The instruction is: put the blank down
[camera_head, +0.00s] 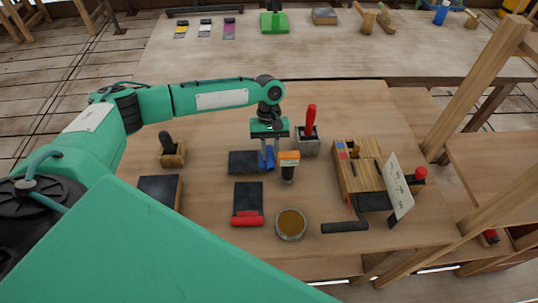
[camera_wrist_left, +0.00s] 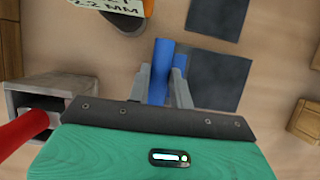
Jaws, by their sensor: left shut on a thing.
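My left gripper (camera_head: 267,146) points down over the workbench (camera_head: 215,215) and is shut on a blue piece, which I take to be the blank (camera_head: 266,160). In the left wrist view the blank (camera_wrist_left: 160,72) shows as a blue cylinder between the fingers (camera_wrist_left: 162,85), with more blue beside it. In the head view it stands beside the right end of a dark pad (camera_head: 241,162); the pad also shows in the left wrist view (camera_wrist_left: 217,80). Whether the blank touches the bench is unclear. My right gripper is not in view.
Close right stands an orange-topped tool (camera_head: 289,158) with a label. Behind it is a grey holder (camera_head: 308,148) with a red handle. In front are a red-edged dark pad (camera_head: 248,198) and a round tin (camera_head: 291,225). A wooden fixture (camera_head: 345,155) stands right.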

